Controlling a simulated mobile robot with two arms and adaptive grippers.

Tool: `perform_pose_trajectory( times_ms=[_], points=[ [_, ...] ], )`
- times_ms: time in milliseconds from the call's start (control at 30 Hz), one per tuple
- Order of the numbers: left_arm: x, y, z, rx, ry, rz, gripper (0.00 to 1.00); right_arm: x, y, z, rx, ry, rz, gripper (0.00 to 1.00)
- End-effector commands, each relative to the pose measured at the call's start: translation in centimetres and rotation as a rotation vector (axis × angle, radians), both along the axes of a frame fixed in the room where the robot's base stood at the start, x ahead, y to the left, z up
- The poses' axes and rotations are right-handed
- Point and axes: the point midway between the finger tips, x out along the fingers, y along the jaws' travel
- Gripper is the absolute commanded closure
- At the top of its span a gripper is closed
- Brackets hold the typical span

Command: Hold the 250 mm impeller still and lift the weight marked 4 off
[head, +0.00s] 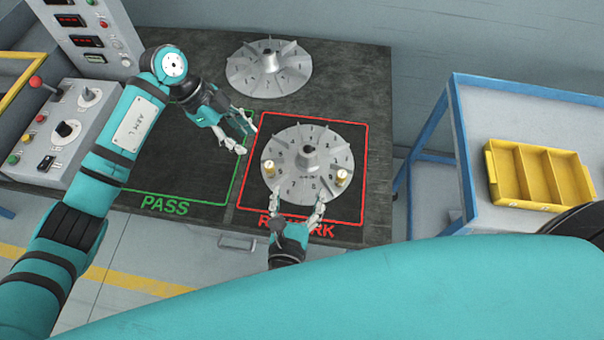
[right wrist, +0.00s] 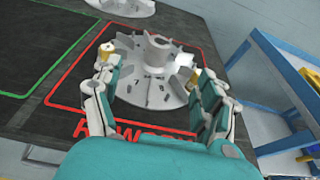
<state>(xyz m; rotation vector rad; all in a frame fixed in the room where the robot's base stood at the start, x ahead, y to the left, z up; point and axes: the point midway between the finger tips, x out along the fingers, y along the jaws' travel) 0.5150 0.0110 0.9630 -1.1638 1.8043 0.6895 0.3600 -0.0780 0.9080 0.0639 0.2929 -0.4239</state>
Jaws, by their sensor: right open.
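A grey bladed impeller (head: 308,185) lies flat in the red REWORK square, hub up. Two brass weights sit on it: one on the left (head: 269,168), one on the right (head: 341,177). Their marks are too small to read. My left gripper (head: 247,136) is open and empty, just left of the impeller.
A second impeller (head: 269,68) stands at the back of the dark bench mat. The green PASS area (head: 165,165) is empty. A control box (head: 62,130) stands at the left. A blue cart (head: 510,105) on the right holds a yellow divided bin (head: 538,172).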

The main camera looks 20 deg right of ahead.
Motion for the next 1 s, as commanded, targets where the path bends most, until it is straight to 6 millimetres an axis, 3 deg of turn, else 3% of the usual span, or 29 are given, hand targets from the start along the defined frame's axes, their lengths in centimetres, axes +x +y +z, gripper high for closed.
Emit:
perform_pose_trajectory(
  times_ms=[700,1000],
  points=[
    [0.0,0.0,0.0,0.0,0.0,0.0,0.62,11.8,-5.3,-4.0,-0.001,0.0,0.001,0.24],
    [0.0,0.0,0.0,0.0,0.0,0.0,0.62,14.2,-6.4,-4.9,0.0,0.002,0.001,0.24]
  ],
)
